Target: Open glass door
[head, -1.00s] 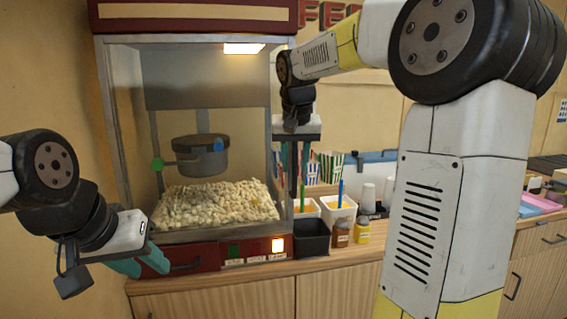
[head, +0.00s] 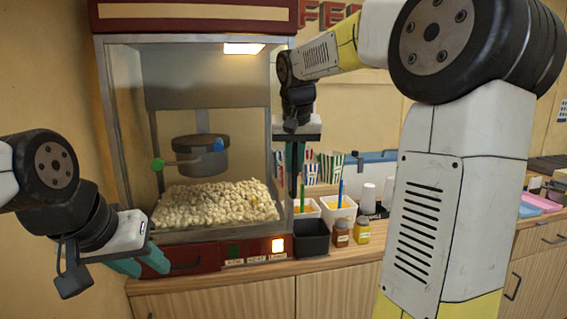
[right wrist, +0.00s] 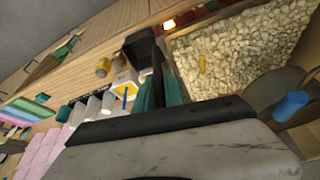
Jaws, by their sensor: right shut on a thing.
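The popcorn machine (head: 195,20) stands on the counter, its glass door (head: 215,110) on the front. The pane is clear, so I cannot tell whether it stands slightly ajar. My right gripper (head: 295,160) is at the door's right edge, its teal fingers shut on a dark upright bar, the door handle, mostly hidden by the fingers. In the right wrist view, the teal fingers (right wrist: 160,92) are on either side of the dark handle (right wrist: 157,62). My left gripper (head: 145,265) is open and empty at the machine's lower left front corner.
Popcorn (head: 215,203) and a grey kettle (head: 200,157) are inside the machine. A black bin (head: 311,240), white tubs (head: 340,212), small jars (head: 362,232) and striped boxes (head: 330,168) stand right of it. The counter front (head: 300,265) has some bare wood.

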